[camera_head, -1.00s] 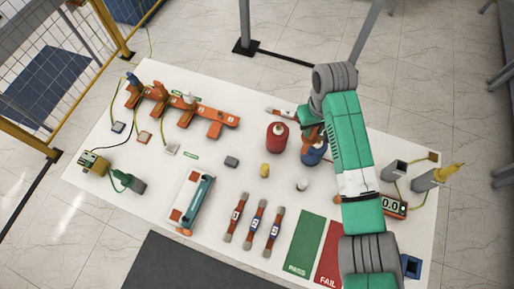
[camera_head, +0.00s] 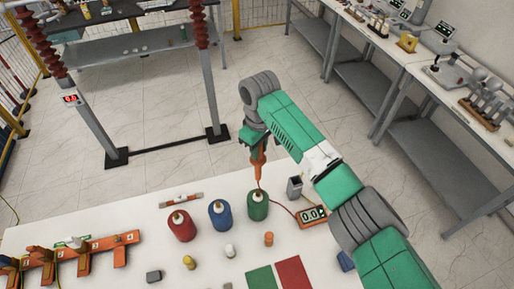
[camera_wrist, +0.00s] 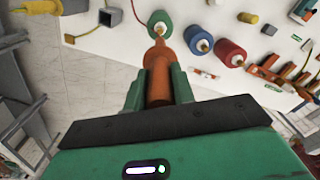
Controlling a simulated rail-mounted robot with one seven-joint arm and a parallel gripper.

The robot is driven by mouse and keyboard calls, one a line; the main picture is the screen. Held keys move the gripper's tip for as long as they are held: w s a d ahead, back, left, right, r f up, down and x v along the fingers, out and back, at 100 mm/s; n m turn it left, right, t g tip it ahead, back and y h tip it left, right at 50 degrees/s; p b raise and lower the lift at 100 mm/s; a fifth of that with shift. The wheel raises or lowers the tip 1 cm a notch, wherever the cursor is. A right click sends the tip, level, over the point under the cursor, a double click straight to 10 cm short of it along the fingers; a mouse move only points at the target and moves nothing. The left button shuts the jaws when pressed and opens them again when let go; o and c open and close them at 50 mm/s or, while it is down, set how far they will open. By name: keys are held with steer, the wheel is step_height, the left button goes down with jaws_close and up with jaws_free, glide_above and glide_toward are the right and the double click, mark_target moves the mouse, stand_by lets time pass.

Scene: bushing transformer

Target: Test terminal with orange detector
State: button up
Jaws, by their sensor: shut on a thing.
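My gripper (camera_head: 257,147) is shut on the orange detector (camera_head: 258,168), a slim probe that points down with its tip close to the top of the green cylinder (camera_head: 257,208). I cannot tell whether the tip touches the top. In the wrist view, the gripper (camera_wrist: 159,92) holds the detector (camera_wrist: 158,78) in front of the green cylinder (camera_wrist: 161,20). A thin lead runs from near the green cylinder to an orange meter (camera_head: 312,216) reading 0.0. The blue cylinder (camera_head: 220,214) and red cylinder (camera_head: 181,226) stand to the left.
A grey square holder (camera_head: 294,187) stands right of the green cylinder. Small yellow, white and orange pieces stand in front. An orange terminal rack (camera_head: 85,260) is at left. Green and red mats (camera_head: 293,274) lie at the front. A workbench (camera_head: 390,45) stands beyond, at right.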

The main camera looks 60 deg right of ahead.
mark_target(259, 162)
steer(key=shift+a+r, duration=0.1)
steer(key=shift+r, duration=0.05)
steer(key=shift+f+b, duration=0.75)
steer(key=shift+f, duration=1.8)
steer(key=shift+f+b, duration=0.5)
steer(key=shift+f, duration=0.8)
